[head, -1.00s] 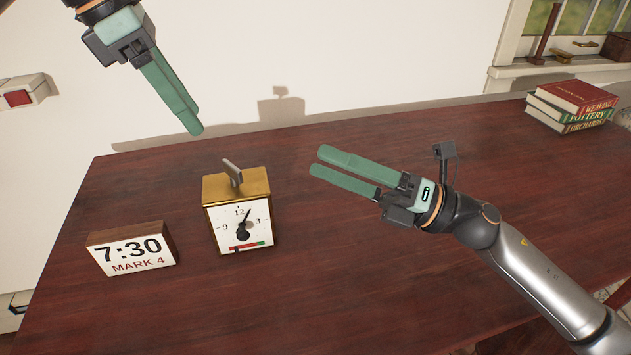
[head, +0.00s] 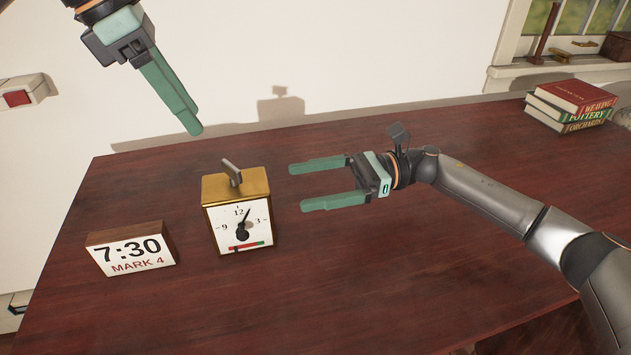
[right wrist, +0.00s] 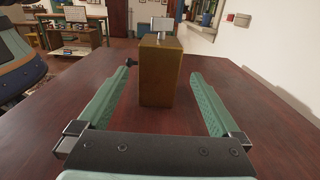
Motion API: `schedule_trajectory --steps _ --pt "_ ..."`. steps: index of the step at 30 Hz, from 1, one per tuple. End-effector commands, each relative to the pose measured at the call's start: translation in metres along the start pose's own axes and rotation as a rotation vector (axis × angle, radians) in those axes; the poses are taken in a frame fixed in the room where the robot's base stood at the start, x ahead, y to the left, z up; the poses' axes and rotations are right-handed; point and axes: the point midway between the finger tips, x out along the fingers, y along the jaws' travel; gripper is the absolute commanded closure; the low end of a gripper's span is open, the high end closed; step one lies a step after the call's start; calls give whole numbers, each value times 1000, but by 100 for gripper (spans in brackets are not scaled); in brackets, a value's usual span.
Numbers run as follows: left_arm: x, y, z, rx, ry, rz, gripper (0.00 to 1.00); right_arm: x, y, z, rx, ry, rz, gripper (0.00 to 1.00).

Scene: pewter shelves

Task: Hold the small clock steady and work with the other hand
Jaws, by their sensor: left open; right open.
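The small clock (head: 238,213) stands upright on the table. It is a brass-coloured box with a white dial, a dark knob on its face, a red and green strip below and a grey key-like piece on top. My right gripper (head: 295,187) is open and empty just right of the clock, its fingers pointing at the clock's side. In the right wrist view the clock (right wrist: 160,75) shows ahead between the open fingers (right wrist: 160,82), untouched. My left gripper (head: 198,132) hangs above and behind the clock, apart from it; its two fingers nearly overlap in this view.
A sign (head: 131,250) reading 7:30 MARK 4 stands left of the clock on the dark red table (head: 330,290). Several books (head: 570,107) are stacked at the back right.

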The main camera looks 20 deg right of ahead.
Motion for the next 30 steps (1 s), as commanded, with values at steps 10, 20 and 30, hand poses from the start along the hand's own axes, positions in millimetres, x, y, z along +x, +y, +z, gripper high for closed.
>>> schedule_trajectory --steps 10,20,30 --pt "0 0 0 0 0 0 50 61 1 1 -1 -1 5 0" --pt "0 0 0 0 0 0 50 110 1 0 0 0 2 0" --pt "0 0 0 0 0 0 50 120 0 0 1 0 -1 0"
